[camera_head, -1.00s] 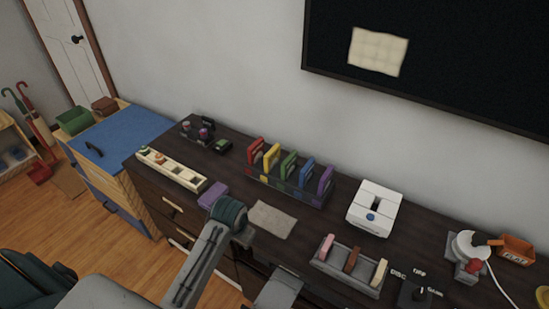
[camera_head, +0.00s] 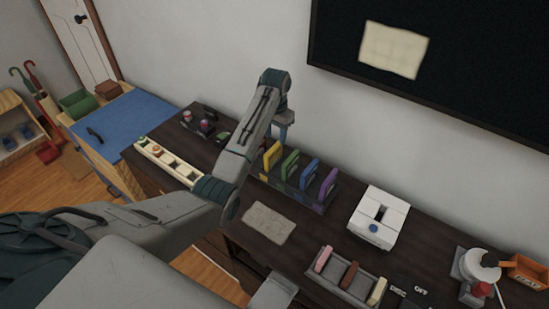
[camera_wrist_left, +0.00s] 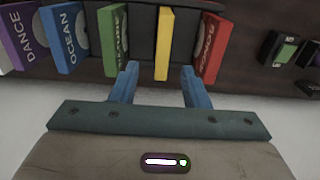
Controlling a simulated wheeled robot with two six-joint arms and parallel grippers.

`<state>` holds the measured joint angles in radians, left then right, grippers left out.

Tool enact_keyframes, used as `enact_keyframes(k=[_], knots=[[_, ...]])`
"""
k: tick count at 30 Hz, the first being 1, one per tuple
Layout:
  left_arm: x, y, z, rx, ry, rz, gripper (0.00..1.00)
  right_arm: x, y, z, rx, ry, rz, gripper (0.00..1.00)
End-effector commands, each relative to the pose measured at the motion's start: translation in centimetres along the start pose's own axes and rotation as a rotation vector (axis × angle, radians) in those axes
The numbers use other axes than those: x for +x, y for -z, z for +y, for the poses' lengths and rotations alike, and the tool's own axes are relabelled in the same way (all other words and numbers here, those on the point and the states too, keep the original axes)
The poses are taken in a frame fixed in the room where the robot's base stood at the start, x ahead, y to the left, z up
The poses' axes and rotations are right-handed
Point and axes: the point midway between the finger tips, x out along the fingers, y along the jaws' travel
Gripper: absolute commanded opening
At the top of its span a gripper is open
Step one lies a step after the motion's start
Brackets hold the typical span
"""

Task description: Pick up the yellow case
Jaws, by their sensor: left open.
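The yellow case (camera_head: 272,157) stands upright in a dark rack (camera_head: 300,197) on the dark cabinet top, with green, blue and purple cases to its right in the head view. My left gripper (camera_head: 282,132) is above the yellow case and close to it. In the left wrist view the yellow case (camera_wrist_left: 164,45) lies between the two open blue fingers (camera_wrist_left: 157,80), not touching either. The red case (camera_wrist_left: 208,48) stands just right of the right finger, and the green case (camera_wrist_left: 113,42) is near the left finger. My right gripper is not seen.
A white box-like device (camera_head: 378,217) and a grey holder with several small bars (camera_head: 350,270) stand to the right. A cream tray (camera_head: 168,160) is to the left. A grey cloth (camera_head: 268,223) lies in front of the rack. The wall rises behind.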

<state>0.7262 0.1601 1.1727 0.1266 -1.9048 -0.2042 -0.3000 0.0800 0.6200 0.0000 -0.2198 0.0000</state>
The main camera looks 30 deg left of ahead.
Motion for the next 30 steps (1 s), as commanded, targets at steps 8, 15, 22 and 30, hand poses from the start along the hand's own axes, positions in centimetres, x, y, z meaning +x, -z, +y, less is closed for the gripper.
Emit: enact_keyframes(k=[8, 15, 22, 30], knots=[[2.8, -0.1, 0.0, 0.0, 0.0, 0.0, 0.42, -0.8, 0.1, 0.1, 0.0, 0.0, 0.0, 0.36], [5.9, -0.7, -0.4, 0.0, 0.0, -0.002, 0.42, -2.7, 0.3, 0.2, 0.0, 0.0, 0.0, 0.36], [7.9, -0.6, -0.3, 0.001, 0.0, 0.002, 0.42, -2.8, 0.3, 0.1, 0.0, 0.001, 0.0, 0.36], [8.0, -0.6, -0.3, 0.001, 0.001, 0.002, 0.24, -2.8, 0.3, 0.1, 0.0, 0.001, 0.0, 0.36]])
